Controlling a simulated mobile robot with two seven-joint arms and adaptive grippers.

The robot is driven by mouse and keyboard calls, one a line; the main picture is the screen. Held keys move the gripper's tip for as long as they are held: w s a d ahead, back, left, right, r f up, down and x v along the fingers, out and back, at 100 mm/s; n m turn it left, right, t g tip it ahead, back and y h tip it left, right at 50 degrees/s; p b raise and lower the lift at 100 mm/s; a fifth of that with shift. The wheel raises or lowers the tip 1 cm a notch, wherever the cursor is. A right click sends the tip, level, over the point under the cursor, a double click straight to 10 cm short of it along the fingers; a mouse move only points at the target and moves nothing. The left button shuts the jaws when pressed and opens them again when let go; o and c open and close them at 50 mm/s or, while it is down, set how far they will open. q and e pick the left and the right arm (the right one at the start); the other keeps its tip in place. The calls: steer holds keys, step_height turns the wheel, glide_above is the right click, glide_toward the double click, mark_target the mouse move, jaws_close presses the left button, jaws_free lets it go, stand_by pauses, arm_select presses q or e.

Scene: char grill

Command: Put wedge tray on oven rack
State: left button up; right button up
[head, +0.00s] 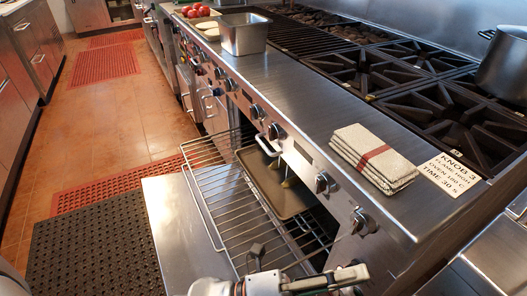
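A dark, shallow rectangular tray (262,188) lies tilted in the picture, partly over the wire oven rack (215,190). A few pale yellowish pieces, likely wedges (285,184), show on it. Its right side runs under the stove front. The rack extends out of the open oven, above the lowered steel door (172,225).
The steel counter (285,85) above the oven holds a folded towel (375,155), a label card (450,174) and a metal pan (243,33). Knobs (325,183) jut from the stove front. A black mat (95,250) and open floor lie left.

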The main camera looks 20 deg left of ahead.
arm_select(q)
steer(key=w+a+f+n+t+y, duration=0.2)
steer(key=a+f+n+t+y, duration=0.45)
steer(key=n, duration=0.65)
steer(key=s+a+f+n+g+y, duration=0.6)
steer(key=s+a+f+n+y, duration=0.2)
steer(key=s+a+f+n, duration=0.3)
steer(key=a+f+n, duration=0.3)
steer(key=f, duration=0.1)
steer(key=shift+s+a, duration=0.25)
